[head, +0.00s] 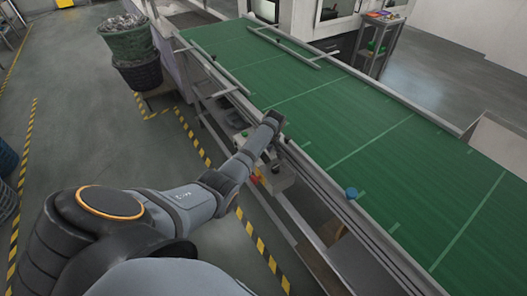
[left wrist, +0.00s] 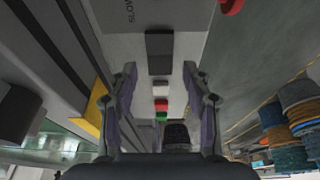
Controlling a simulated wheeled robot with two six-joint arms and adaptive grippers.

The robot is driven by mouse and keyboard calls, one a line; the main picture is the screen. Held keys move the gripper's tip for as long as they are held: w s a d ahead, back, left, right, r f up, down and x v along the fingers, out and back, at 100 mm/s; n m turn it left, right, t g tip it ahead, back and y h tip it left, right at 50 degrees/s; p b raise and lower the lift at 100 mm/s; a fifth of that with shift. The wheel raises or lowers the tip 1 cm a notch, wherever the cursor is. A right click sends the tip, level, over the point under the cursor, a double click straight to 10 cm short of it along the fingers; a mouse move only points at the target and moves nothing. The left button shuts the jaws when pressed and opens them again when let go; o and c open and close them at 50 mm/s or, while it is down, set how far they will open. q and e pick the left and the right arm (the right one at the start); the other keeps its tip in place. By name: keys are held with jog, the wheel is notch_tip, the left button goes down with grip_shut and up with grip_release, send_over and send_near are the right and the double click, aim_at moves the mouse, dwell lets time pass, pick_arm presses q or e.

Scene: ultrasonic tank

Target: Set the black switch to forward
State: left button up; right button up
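A grey control box (head: 281,178) hangs on the near side of the conveyor in the head view. In the left wrist view, its pale panel (left wrist: 184,72) carries a dark rectangular block (left wrist: 160,45), which looks like the black switch. White, red and green buttons (left wrist: 161,105) sit in line below it. My left gripper (left wrist: 158,78) is open, with its two fingers apart on either side of this row. Nothing is visibly held, and I cannot tell whether a finger touches the switch. In the head view the left gripper (head: 267,153) is partly hidden by my wrist. My right gripper is not in view.
The green conveyor (head: 330,110) with metal side rails runs beyond the box. A red round part (left wrist: 231,6) and a yellow part (left wrist: 96,108) lie near the panel. Bins (head: 135,55) stand at the upper left. The floor left of the conveyor is mostly clear.

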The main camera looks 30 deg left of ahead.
aim_at(268, 161)
pick_arm(q)
jog(key=v, duration=1.2)
